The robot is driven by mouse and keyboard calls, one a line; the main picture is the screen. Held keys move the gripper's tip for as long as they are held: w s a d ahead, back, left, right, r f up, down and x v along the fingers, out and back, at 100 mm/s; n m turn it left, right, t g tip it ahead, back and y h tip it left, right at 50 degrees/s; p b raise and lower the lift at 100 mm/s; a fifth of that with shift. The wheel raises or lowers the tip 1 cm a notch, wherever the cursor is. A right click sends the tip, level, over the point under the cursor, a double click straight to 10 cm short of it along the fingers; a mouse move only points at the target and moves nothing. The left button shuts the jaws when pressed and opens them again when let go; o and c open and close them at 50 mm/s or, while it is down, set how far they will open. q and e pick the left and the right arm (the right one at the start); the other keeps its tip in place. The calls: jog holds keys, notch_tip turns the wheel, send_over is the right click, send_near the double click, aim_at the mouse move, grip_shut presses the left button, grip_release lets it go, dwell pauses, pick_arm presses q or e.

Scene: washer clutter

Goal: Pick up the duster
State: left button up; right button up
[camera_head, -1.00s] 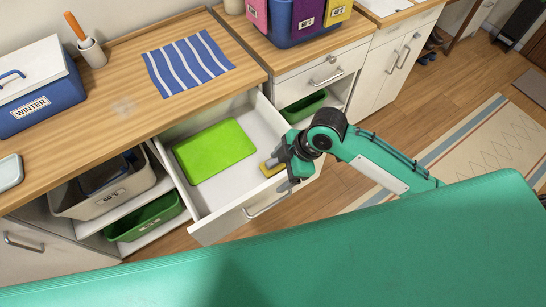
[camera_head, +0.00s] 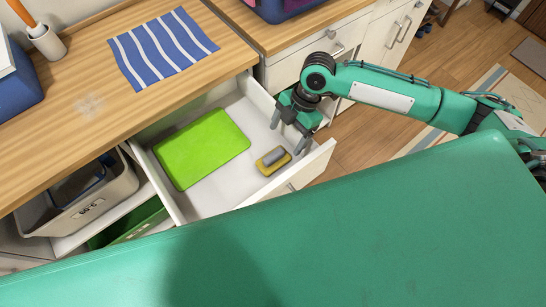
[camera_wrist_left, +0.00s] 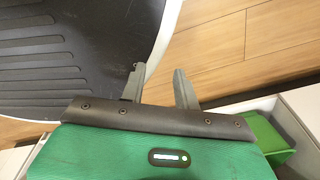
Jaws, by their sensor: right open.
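The duster (camera_head: 273,161), a small yellow block with a grey handle on top, lies on the floor of the open white drawer, near its front right corner. My right gripper (camera_head: 289,133) is open and empty over the drawer's right side wall, just up and right of the duster, apart from it in the picture. My left gripper (camera_wrist_left: 158,72) shows only in the left wrist view, with its two fingers apart and nothing between them.
A bright green flat item (camera_head: 202,148) lies left of the duster in the drawer (camera_head: 323,160). A blue striped cloth (camera_head: 163,47) lies on the wooden counter (camera_head: 60,125). A grey-white bin (camera_head: 80,207) and a green bin (camera_head: 140,222) stand below left.

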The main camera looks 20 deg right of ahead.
aim_at(274, 154)
jog(key=x, duration=0.6)
jog(key=p+x, duration=0.1)
jog(key=x, duration=0.1)
jog(key=shift+w+a+f, duration=0.25)
jog(key=shift+a, duration=0.1)
jog(key=shift+s+a+f, duration=0.1)
jog(key=shift+a+f, duration=0.05)
jog(key=shift+f, duration=0.4)
jog(key=c, duration=1.1)
pick_arm(q)
jog(key=shift+s+r, duration=0.2)
jog(key=shift+s, duration=0.2)
pick_arm(e)
jog(key=shift+r, duration=0.1)
